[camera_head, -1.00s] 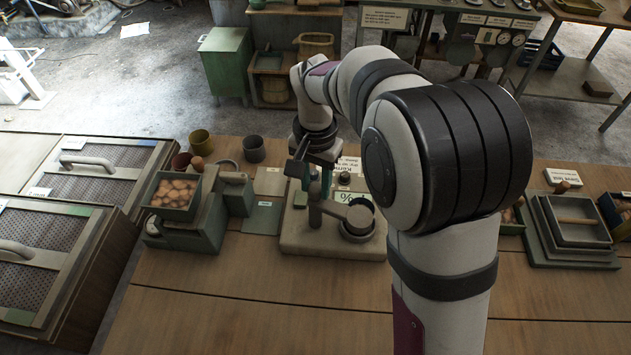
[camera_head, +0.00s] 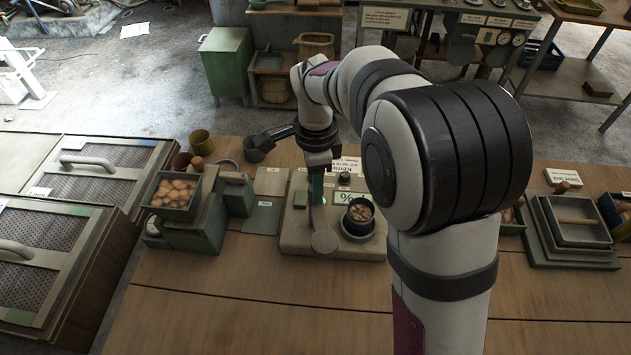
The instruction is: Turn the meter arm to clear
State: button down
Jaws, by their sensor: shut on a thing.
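The meter (camera_head: 290,240) is a beige block on the wooden bench, with a green-lettered "%" label (camera_head: 352,197) and a dark knob. Its meter arm (camera_head: 323,241) points toward the bench's front edge, with its rounded end left of the meter cup. The meter cup (camera_head: 360,226) is uncovered and shows brown kernels inside. My gripper (camera_head: 318,185) points down at the meter arm's upright post and is shut on it. My own wrist partly hides the grip, and the fingertips are small in view.
A scale-like device with a tray of brown nuts (camera_head: 174,190) stands to the left. Small pots (camera_head: 201,142) stand behind it. Nested trays (camera_head: 577,220) lie at the right. The bench front (camera_head: 230,300) is clear.

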jog(key=shift+m, duration=1.5)
jog(key=c, duration=0.5)
grip_release()
jog(key=shift+r, duration=0.1)
notch_tip(320, 180, up, 16)
jog(key=shift+f, duration=0.2)
